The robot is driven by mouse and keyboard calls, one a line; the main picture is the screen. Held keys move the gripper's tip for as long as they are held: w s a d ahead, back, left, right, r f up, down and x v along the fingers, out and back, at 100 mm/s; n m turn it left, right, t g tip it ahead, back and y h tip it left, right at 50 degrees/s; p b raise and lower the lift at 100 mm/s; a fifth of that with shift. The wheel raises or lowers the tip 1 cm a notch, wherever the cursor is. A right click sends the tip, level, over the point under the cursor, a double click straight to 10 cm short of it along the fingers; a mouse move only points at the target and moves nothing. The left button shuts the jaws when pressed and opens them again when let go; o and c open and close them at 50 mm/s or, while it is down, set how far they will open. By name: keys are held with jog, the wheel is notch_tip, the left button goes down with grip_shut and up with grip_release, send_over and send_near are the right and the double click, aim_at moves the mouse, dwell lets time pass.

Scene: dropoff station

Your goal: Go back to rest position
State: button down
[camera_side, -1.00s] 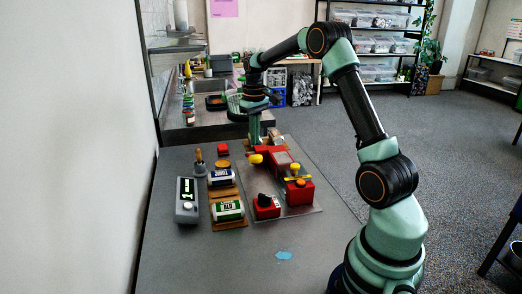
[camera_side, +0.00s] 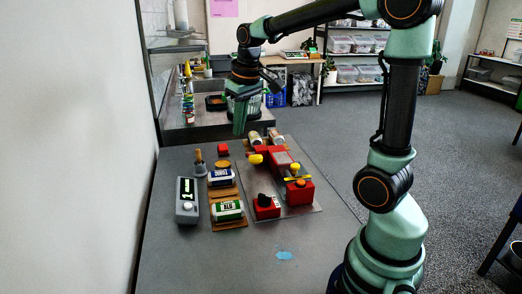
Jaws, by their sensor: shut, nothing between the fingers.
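My gripper (camera_side: 240,128) is shut and empty. It points down in the air above the far end of the table, clear of the things below it. My arm bends up from its base at the right and reaches left across the top of the picture. Below and right of the gripper, a red device (camera_side: 272,156) with a yellow knob lies on a metal plate (camera_side: 305,212). Two pale cylinders (camera_side: 254,138) lie at the far end of that plate.
Left of the plate are a blue-labelled block (camera_side: 221,177), a green-labelled block (camera_side: 228,210), a grey meter (camera_side: 187,203), a small red block (camera_side: 223,149) and a bell-like item (camera_side: 199,163). A wall closes the left side. The front table is clear except a blue patch (camera_side: 284,255).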

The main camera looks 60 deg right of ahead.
jog(key=s+a+n+t, duration=0.1)
jog(key=s+a+t, duration=0.1)
jog(key=s+a, duration=0.8)
jog(key=shift+a+f+n+t+y, duration=0.25)
jog(key=shift+a+n+t+y, duration=0.05)
jog(key=shift+a+t+y, duration=0.1)
